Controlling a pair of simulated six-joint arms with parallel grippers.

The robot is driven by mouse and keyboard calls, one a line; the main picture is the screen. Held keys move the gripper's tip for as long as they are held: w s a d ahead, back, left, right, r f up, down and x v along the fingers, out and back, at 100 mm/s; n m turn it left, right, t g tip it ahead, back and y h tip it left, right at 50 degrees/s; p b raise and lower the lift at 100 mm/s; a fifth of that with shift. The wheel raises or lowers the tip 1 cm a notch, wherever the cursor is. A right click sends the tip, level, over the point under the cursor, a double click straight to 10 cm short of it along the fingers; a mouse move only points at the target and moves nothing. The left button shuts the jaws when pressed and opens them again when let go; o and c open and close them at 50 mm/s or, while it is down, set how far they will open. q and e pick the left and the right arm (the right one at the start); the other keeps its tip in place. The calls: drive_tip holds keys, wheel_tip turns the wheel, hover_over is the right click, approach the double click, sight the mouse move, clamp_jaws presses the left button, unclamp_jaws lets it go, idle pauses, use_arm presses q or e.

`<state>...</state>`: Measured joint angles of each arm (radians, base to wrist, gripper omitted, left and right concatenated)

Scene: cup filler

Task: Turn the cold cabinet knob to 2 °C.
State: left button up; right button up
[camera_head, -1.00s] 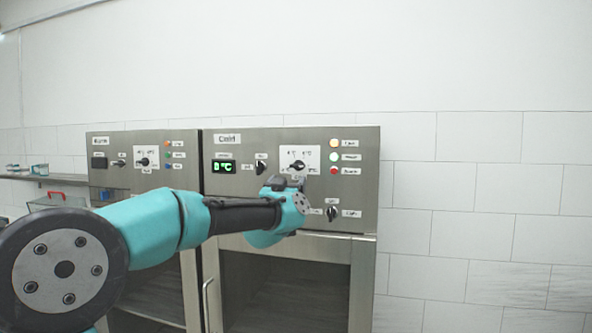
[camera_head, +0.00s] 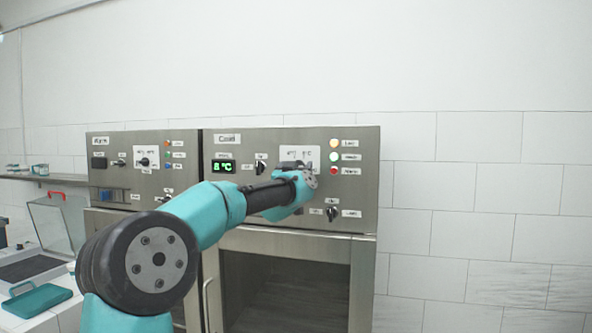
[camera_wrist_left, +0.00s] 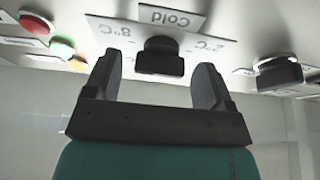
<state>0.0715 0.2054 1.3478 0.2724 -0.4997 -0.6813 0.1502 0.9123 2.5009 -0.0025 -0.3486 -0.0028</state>
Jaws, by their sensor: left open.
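The cold cabinet (camera_head: 270,142) has a steel front panel with a "Cold" label and a green display (camera_head: 223,167) that appears to read 8 °C. Its temperature knob is covered by my gripper in the head view. In the left wrist view, which looks upside down, the black knob (camera_wrist_left: 161,58) sits on a white plate (camera_wrist_left: 205,47) marked 8 °C and 2 °C. My left gripper (camera_head: 294,165) is open at the plate. In the wrist view its fingers (camera_wrist_left: 157,72) appear one on each side of the knob, with gaps visible. I cannot tell how deep they reach. My right gripper is not in view.
Other knobs sit at the left (camera_head: 261,167) and lower right (camera_head: 331,214) of the panel. Yellow, green and red lamps (camera_head: 334,157) are right of the plate. A similar warm-side cabinet panel (camera_head: 130,175) stands left. The tiled wall at right is clear.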

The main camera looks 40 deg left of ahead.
use_arm(q)
drive_tip(key=c, duration=0.9)
drive_tip(key=shift+c, duration=0.2)
